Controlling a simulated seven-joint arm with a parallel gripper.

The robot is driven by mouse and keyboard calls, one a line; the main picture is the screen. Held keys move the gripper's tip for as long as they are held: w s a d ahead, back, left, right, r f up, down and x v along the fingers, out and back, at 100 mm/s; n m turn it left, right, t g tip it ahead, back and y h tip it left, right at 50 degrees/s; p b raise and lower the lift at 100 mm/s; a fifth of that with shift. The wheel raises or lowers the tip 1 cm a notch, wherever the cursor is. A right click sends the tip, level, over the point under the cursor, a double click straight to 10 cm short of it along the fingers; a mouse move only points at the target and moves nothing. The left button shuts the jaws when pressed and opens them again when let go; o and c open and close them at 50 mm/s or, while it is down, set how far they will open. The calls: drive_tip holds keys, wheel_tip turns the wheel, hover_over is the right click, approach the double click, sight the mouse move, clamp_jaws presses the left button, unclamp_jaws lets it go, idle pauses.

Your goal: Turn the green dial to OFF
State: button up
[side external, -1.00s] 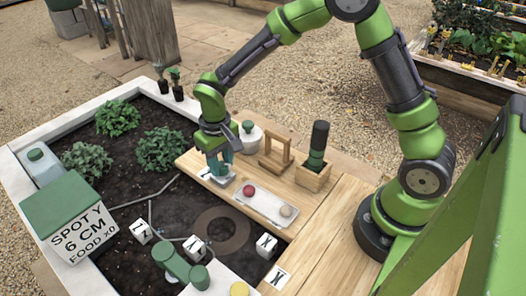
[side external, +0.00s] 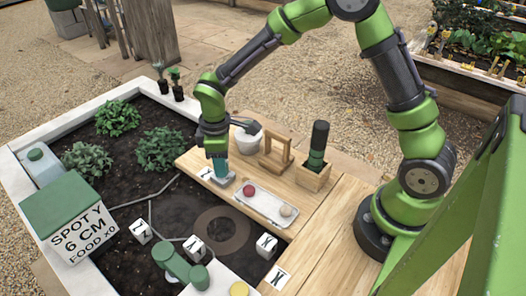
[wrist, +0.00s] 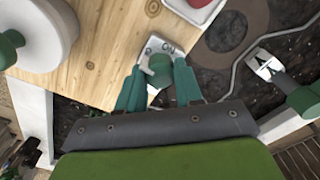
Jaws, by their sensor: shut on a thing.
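The green dial (wrist: 158,69) shows in the wrist view between my two teal fingers, on a white plate (wrist: 152,45) with dark lettering too small to read surely. My gripper (wrist: 158,76) is shut on the dial, one finger on each side. In the side external view my gripper (side external: 220,172) points straight down at the plate (side external: 206,174) near the left end of the wooden board. The fingers hide the dial there, and I cannot tell which mark it points to.
A white tray (side external: 264,212) with a red and a pale ball lies just right of my gripper. A white pot (side external: 247,143), a wooden frame (side external: 266,162) and a wooden holder (side external: 311,180) stand behind. Dark soil with plants lies left.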

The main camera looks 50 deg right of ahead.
drive_tip(key=shift+n, duration=0.5)
drive_tip(key=o, duration=1)
drive_tip(key=shift+o, duration=0.2)
wheel_tip(320, 180, up, 17)
drive_tip(key=shift+f, duration=0.1)
